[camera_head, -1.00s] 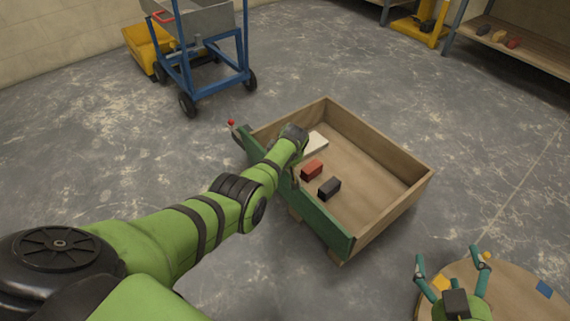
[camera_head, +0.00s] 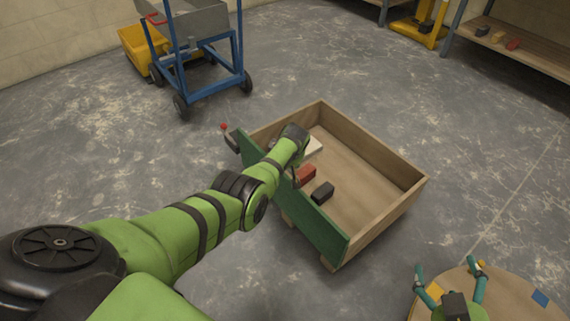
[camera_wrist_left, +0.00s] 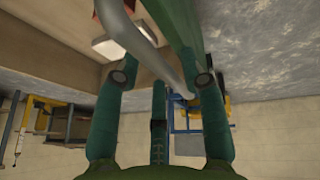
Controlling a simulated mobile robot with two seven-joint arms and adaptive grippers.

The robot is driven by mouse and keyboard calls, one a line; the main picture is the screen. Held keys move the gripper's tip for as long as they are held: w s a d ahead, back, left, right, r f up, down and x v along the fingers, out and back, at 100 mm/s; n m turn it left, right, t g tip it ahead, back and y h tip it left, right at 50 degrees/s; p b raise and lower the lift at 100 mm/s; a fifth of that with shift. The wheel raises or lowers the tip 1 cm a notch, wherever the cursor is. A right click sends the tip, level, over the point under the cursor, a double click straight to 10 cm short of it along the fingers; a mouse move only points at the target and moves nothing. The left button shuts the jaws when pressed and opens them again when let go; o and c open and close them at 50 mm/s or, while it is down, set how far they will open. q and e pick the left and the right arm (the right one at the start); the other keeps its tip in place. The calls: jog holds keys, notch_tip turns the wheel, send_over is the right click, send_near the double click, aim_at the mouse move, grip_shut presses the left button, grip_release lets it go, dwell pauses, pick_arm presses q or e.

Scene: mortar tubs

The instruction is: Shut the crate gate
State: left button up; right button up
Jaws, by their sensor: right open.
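The wooden crate (camera_head: 385,205) stands on the floor in the middle of the head view. Its green gate (camera_head: 318,231) is on the near left side and looks slightly tilted. A red-tipped lever (camera_head: 230,137) sits at the gate's far end. My left arm reaches over the gate; its fingers are hidden by my wrist there. In the left wrist view my left gripper (camera_wrist_left: 161,77) is open, its fingers apart around a grey bar (camera_wrist_left: 150,48) beside the green gate (camera_wrist_left: 183,28). I cannot tell whether they touch it. My right gripper (camera_head: 447,270) is open and empty.
A red block (camera_head: 304,176), a dark block (camera_head: 322,192) and a pale slab (camera_head: 313,147) lie in the crate. A round wooden table (camera_head: 515,300) is at lower right. A blue-framed cart (camera_head: 209,84) stands behind. The floor left of the gate is clear.

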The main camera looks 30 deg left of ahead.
pick_arm(q)
jog(key=shift+s+r, duration=0.1)
dwell(0.3)
jog(key=v, duration=1.1)
jog(key=shift+d+r, duration=0.15)
jog(key=shift+r, duration=0.2)
jog(key=shift+s, duration=0.1)
